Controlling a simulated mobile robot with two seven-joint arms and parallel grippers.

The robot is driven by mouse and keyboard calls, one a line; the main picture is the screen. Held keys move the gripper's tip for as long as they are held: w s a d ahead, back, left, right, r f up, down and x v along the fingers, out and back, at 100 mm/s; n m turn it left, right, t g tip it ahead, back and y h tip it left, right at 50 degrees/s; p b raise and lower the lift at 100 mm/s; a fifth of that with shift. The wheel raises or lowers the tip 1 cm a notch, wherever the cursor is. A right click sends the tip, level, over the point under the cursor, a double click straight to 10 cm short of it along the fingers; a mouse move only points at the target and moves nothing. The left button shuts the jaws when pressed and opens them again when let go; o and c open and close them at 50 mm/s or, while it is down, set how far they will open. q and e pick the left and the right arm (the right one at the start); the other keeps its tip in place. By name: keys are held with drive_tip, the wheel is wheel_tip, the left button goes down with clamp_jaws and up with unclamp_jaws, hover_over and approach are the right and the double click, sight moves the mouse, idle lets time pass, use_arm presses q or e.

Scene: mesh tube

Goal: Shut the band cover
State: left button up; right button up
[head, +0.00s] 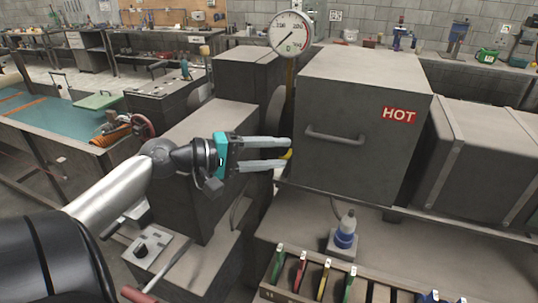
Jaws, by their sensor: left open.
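My left gripper (286,153) comes in from the left with its two grey fingers apart, pointing right. A small yellow piece (288,155) shows at the fingertips, partly hidden by them; I cannot tell if they touch it. Just right of it is a large grey box (340,105) with a bar handle (335,136) and a red HOT label (399,115). A rounded grey panel (275,112) stands on edge left of the box, mostly hidden. I cannot tell for sure which part is the band cover. My right gripper is not in view.
A dial gauge (291,33) stands on a post behind the fingertips. A grey block housing (205,135) lies below and behind my left arm.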

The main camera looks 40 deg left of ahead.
use_arm(q)
drive_tip(key=shift+s+a, duration=0.25)
drive_tip(key=shift+s, duration=0.25)
drive_tip(key=shift+p, duration=0.3)
drive_tip(key=shift+f, duration=0.1)
